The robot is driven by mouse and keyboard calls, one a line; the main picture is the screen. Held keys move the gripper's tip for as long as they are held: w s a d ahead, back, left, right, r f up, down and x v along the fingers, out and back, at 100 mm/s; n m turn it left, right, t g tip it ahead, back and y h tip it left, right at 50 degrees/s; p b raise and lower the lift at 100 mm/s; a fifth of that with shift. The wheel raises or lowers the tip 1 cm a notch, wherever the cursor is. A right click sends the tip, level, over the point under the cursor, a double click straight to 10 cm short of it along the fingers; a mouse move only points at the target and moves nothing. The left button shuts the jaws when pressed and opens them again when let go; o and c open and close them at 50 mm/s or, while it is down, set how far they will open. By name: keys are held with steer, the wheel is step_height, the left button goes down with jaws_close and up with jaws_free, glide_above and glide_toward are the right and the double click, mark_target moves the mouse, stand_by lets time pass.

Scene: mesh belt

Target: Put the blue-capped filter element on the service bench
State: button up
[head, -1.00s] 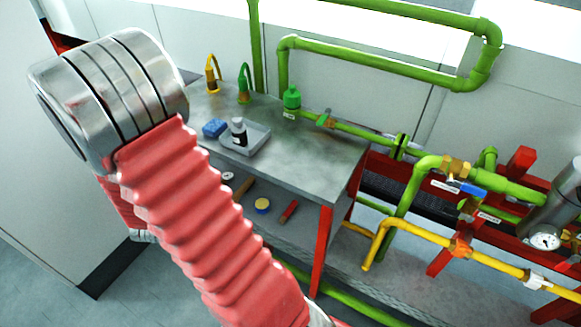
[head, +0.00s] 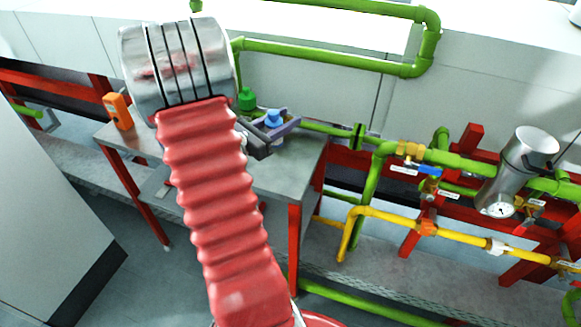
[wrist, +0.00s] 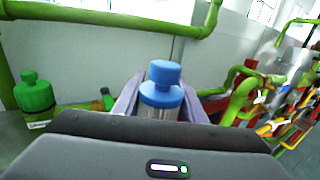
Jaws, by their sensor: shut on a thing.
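The blue-capped filter element (wrist: 161,92) is between the two purple-grey fingers of my gripper (wrist: 160,98) in the wrist view. My gripper is shut on it, with the blue cap uppermost and part of a clear body showing below. In the head view the blue cap (head: 274,118) and my gripper (head: 272,127) are over the right back part of the service bench (head: 290,172). The lower end of the filter element is hidden, so I cannot tell whether it touches the bench top. My red-sleeved arm covers much of the bench.
A green bottle (head: 246,98) stands at the back of the bench, beside my gripper. An orange device (head: 119,111) is at the bench's left end. Green pipes (head: 330,56) run behind, and yellow pipes (head: 385,218) with valves lie to the right. The bench's front right top is clear.

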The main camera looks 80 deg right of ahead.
steer(key=shift+m+g+y, duration=0.6)
steer(key=shift+m+g, duration=0.1)
steer(key=shift+g, duration=0.2)
steer(key=s, duration=0.5)
steer(key=shift+d, duration=0.3)
steer(key=shift+f, duration=2.9)
steer(key=shift+f, duration=2.05)
steer(key=shift+f, duration=0.1)
steer(key=o, duration=1.1)
